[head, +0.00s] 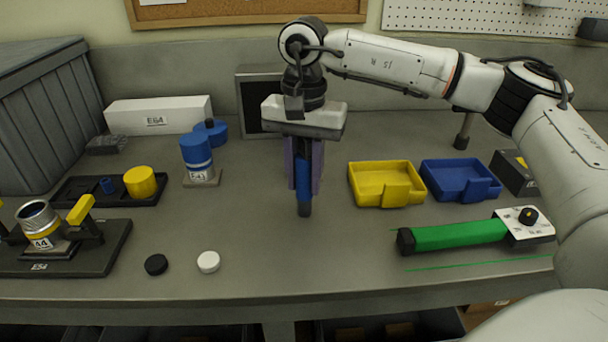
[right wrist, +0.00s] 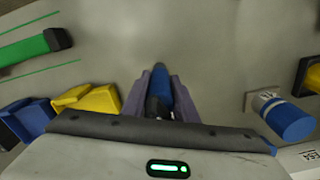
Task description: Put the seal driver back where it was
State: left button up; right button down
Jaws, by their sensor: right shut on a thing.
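My right gripper (head: 304,160) points down over the middle of the bench. Its purple-grey fingers are shut on a blue upright tool with a dark lower tip, which I take as the seal driver (head: 304,190). The tip appears to hang above the bench top, but I cannot tell the exact gap. In the right wrist view the seal driver (right wrist: 158,92) shows between the fingers of the right gripper (right wrist: 156,85). My left gripper is not in view. No label on the tool can be read.
A blue-topped cylinder on a small plate (head: 197,155) stands left of the gripper. A black tray (head: 70,192), a clamp fixture (head: 90,262) and two caps, black (head: 156,264) and white (head: 208,262), lie left. Yellow (head: 385,200) and blue bins (head: 470,196) and a green tool (head: 460,235) lie right.

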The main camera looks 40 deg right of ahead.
jog(key=shift+f, duration=0.2)
jog(key=c, duration=1.4)
grip_release()
jog(key=shift+r, duration=0.1)
notch_tip(320, 180, up, 12)
jog(key=shift+r, duration=0.15)
